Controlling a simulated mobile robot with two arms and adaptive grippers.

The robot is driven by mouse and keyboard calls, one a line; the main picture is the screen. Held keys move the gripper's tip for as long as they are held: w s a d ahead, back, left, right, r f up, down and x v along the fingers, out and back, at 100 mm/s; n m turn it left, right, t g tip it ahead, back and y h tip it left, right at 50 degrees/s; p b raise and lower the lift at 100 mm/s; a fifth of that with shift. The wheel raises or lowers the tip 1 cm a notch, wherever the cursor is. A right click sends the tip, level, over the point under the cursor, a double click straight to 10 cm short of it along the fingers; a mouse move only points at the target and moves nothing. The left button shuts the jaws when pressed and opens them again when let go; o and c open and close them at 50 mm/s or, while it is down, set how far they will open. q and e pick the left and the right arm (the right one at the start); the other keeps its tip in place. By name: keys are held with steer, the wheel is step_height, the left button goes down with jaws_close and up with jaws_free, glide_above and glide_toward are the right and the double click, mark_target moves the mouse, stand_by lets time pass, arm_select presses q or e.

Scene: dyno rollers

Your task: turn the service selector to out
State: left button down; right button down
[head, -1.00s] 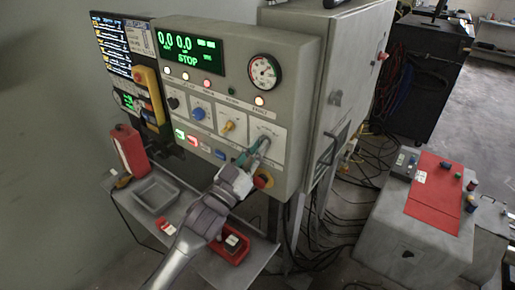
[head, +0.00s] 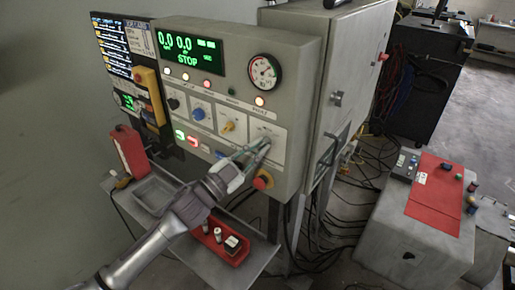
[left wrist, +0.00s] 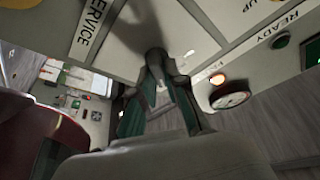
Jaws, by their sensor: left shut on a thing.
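The service selector (head: 265,142) is the grey knob at the right end of the panel's lower row. In the left wrist view it is a dark knob (left wrist: 155,56) between my fingertips, near the "SERVICE" label (left wrist: 92,22). My left gripper (head: 258,150) is shut on this knob, with its arm coming up from the lower left. In the left wrist view its green-sided fingers (left wrist: 157,84) reach the knob. The gripper hides part of the knob and its markings, so I cannot read its setting. My right gripper is not in view.
A red emergency button (head: 263,182) sits just below the gripper. Beside the selector are a yellow knob (head: 228,126) and a blue knob (head: 198,114). Below is a shelf with a grey tray (head: 152,190) and a red tray (head: 240,256). Cables lie on the floor at right.

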arm_select(q)
steer(key=shift+m+g, duration=0.5)
steer(key=shift+m, duration=0.2)
steer(key=c, duration=1.2)
jaws_free()
steer(key=v, duration=1.2)
steer(key=shift+w+f, duration=0.1)
steer(key=shift+f, duration=0.05)
